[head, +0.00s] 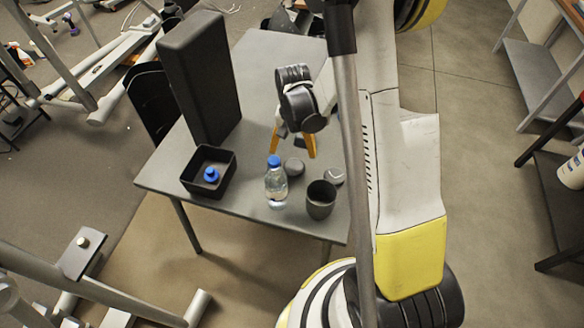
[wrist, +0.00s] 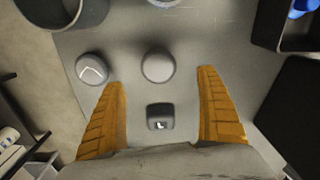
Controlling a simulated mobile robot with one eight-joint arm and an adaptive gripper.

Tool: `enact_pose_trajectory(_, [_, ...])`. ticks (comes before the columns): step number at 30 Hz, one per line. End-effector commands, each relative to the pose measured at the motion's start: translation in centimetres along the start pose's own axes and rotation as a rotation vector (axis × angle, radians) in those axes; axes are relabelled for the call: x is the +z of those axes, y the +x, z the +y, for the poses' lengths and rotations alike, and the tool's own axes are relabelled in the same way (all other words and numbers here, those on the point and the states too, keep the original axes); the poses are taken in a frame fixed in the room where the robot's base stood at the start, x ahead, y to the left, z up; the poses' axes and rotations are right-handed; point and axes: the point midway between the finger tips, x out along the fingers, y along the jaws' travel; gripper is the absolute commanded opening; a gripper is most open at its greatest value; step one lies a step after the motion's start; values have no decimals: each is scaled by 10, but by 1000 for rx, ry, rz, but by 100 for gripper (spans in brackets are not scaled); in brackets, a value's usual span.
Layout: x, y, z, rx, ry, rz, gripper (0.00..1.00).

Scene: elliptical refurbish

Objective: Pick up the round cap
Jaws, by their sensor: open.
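A plain grey round cap-like piece (head: 294,167) lies on the grey table (head: 262,62). In the wrist view this round piece (wrist: 158,66) is just beyond my fingertips, roughly midway between them. A second rounded grey piece (head: 334,176) with a pale mark on top lies beside it; in the wrist view this marked piece (wrist: 91,68) is left of the left finger. A small dark squarish piece (wrist: 160,117) lies between my fingers in the picture. My gripper (head: 293,155) (wrist: 162,78) is open and empty, pointing down above the table.
A clear bottle with a blue top (head: 276,185) and a dark cup (head: 321,199) stand near the front edge. A black open box (head: 207,187) holds a blue item (head: 211,175). A tall black block (head: 200,75) stands at the left. The table's far part is clear.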

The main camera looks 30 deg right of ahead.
Motion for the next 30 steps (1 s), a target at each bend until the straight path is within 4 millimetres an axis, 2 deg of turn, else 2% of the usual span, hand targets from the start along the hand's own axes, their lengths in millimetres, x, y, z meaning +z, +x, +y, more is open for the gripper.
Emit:
enact_pose_trajectory(1, [0, 13, 0, 0, 0, 0, 86])
enact_pose_trajectory(3, [0, 24, 0, 0, 0, 1, 86])
enact_pose_trajectory(9, [-1, 40, 1, 0, -1, 1, 86])
enact_pose_trajectory(16, [-2, 76, 3, -1, -1, 1, 86])
enact_pose_trajectory(19, [-1, 82, 3, -1, -1, 1, 86])
enact_pose_trajectory(24, [-1, 81, 3, -1, -1, 1, 86])
enact_pose_trajectory(25, [-1, 81, 3, -1, -1, 1, 81])
enact_pose_trajectory(29, [-1, 81, 3, -1, -1, 1, 41])
enact_pose_trajectory(30, [-1, 81, 3, 0, -1, 1, 39])
